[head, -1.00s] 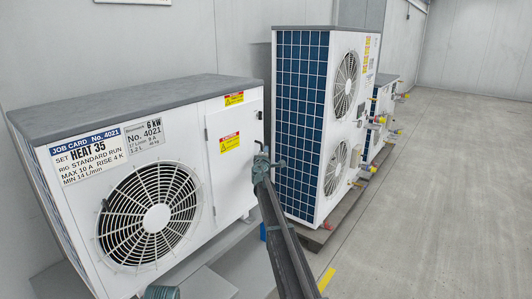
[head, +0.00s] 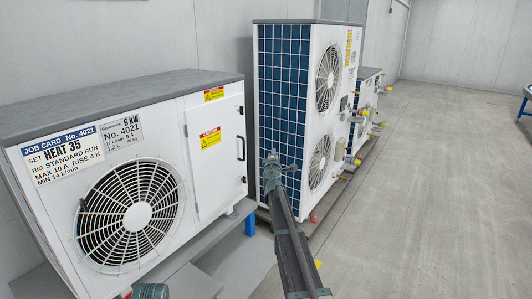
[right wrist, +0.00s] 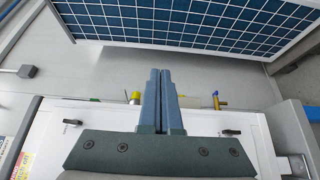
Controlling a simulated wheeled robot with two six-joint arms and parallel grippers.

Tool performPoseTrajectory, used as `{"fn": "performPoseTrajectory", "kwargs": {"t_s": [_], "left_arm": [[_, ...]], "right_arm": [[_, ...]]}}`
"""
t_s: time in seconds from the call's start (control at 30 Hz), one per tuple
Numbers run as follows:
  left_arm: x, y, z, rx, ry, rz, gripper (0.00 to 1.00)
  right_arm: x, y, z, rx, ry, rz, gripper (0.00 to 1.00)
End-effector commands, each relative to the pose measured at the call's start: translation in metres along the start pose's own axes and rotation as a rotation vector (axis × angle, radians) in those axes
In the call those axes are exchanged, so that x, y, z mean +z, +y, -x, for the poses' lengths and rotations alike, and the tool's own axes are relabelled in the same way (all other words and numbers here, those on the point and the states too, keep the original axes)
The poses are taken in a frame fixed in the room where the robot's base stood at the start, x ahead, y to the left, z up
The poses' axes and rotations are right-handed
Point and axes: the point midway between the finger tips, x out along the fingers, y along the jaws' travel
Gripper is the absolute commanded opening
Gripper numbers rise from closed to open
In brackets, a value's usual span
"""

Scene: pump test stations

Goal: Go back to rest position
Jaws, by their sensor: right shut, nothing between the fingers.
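My right gripper (head: 272,160) is shut and empty, at the end of my arm that rises from the bottom of the head view. It appears in front of the blue grille of the tall unit (head: 282,100), to the right of the low cabinet's door handle (head: 240,148). In the right wrist view its two fingers (right wrist: 160,72) lie side by side with nothing between them. The low cabinet (head: 195,125) has a closed door, a fan and a job card (head: 72,150) reading HEAT 35.
The tall two-fan unit and a smaller unit (head: 366,95) stand in a row beyond the low cabinet, with coloured fittings sticking out to the right. Open grey floor (head: 440,190) lies on the right. A blue-edged table (head: 527,95) shows at the right edge.

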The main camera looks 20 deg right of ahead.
Motion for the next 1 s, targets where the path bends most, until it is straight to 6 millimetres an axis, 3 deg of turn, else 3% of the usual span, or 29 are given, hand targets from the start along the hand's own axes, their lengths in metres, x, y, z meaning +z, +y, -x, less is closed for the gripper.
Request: {"fn": "performPoseTrajectory", "kwargs": {"t_s": [0.4,0.47,0.53,0.67,0.8,1.0], "left_arm": [[0.000,0.000,0.000,0.000,0.000,0.000,0.78],[0.000,0.000,0.000,0.000,0.000,0.000,0.78],[0.000,0.000,0.000,0.000,0.000,0.000,0.78],[0.000,0.000,0.000,0.000,0.000,0.000,0.78],[0.000,0.000,0.000,0.000,0.000,0.000,0.78],[0.000,0.000,0.000,0.000,0.000,0.000,0.78]], "right_arm": [[0.004,0.000,0.003,0.000,-0.002,-0.002,0.00],[0.001,-0.001,0.010,-0.004,-0.010,-0.019,0.00],[-0.010,-0.004,0.029,-0.017,-0.036,-0.072,0.00],[-0.039,-0.026,0.097,-0.103,-0.141,-0.259,0.00],[-0.068,-0.071,0.183,-0.280,-0.272,-0.449,0.00],[-0.105,-0.136,0.307,-0.580,-0.416,-0.598,0.00]]}}
